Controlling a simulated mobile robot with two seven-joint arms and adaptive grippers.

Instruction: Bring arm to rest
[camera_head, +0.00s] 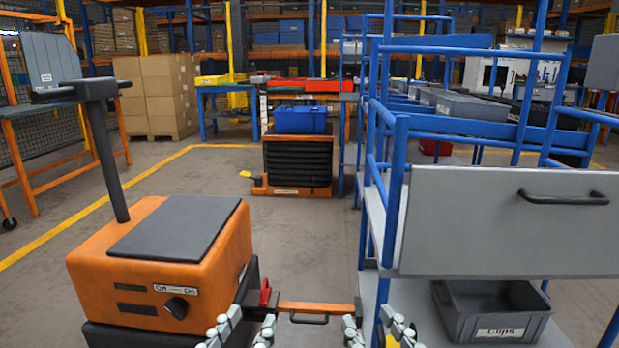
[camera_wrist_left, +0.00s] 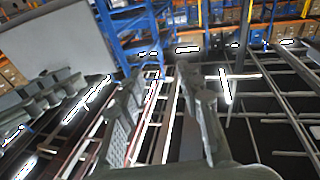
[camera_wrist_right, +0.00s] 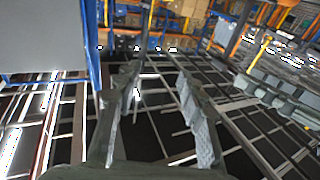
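My left gripper (camera_head: 249,322) shows at the bottom edge of the head view, in front of the orange cart. Its two fingers stand apart with nothing between them, which the left wrist view (camera_wrist_left: 163,92) also shows. My right gripper (camera_head: 376,324) is at the bottom edge further right, by the blue-framed rack. Its fingers are apart and empty too, as the right wrist view (camera_wrist_right: 158,82) shows. Both grippers appear at about the same height. The arms behind them are mostly out of the head view.
An orange cart (camera_head: 160,262) with a black handle stands at left; an orange bar (camera_head: 316,308) runs from it to the rack. The rack has a grey hinged panel (camera_head: 510,222) and a grey "Clips" bin (camera_head: 490,312). The floor between cart and rack is clear further back.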

